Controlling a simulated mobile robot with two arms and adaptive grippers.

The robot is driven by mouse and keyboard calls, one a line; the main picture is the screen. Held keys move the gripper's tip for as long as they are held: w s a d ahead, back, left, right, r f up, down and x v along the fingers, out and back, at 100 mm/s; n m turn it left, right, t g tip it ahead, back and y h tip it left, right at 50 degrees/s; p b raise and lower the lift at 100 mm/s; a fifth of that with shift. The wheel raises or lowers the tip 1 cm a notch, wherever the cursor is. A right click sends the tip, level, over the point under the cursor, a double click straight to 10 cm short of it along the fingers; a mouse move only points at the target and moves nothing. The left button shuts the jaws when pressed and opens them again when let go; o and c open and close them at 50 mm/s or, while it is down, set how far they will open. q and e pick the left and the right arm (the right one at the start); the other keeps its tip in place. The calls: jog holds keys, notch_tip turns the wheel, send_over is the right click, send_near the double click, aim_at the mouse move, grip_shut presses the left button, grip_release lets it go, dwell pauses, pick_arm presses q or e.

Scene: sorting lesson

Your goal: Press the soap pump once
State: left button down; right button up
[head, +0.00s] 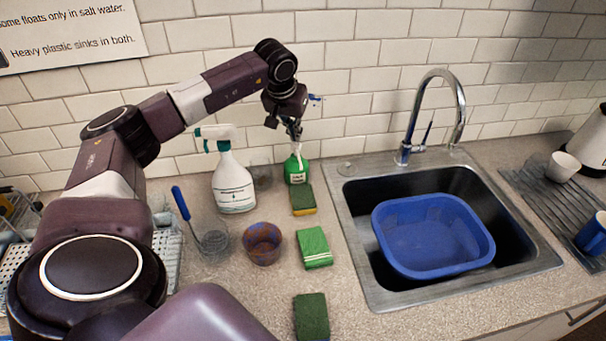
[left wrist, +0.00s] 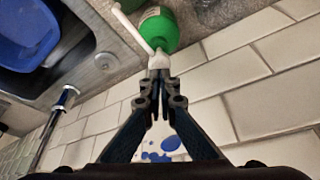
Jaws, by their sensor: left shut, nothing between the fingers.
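The soap pump is a green bottle (head: 297,170) with a white pump head. It stands on the counter against the tiled wall, left of the sink. In the left wrist view the green bottle (left wrist: 160,32) and its white pump head (left wrist: 157,60) with a long spout lie just beyond my fingertips. My left gripper (head: 295,136) is shut and empty, directly over the pump head. In the left wrist view its fingertips (left wrist: 158,76) meet at the pump head; I cannot tell if they press on it. My right gripper is not in view.
A white spray bottle (head: 232,180) stands close left of the soap. A green-yellow sponge (head: 303,200) lies right in front of it. The sink holds a blue basin (head: 432,235).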

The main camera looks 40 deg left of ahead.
pick_arm(q)
jog(key=shift+s+f+b, duration=0.1)
jog(key=shift+f+b, duration=0.6)
jog(key=shift+f, duration=0.65)
jog(key=shift+r+p, duration=0.85)
jog(key=shift+r, duration=0.05)
jog(key=shift+r+p, duration=0.35)
jog(key=shift+r, duration=0.25)
notch_tip(320, 180, up, 6)
jog(key=p, duration=0.5)
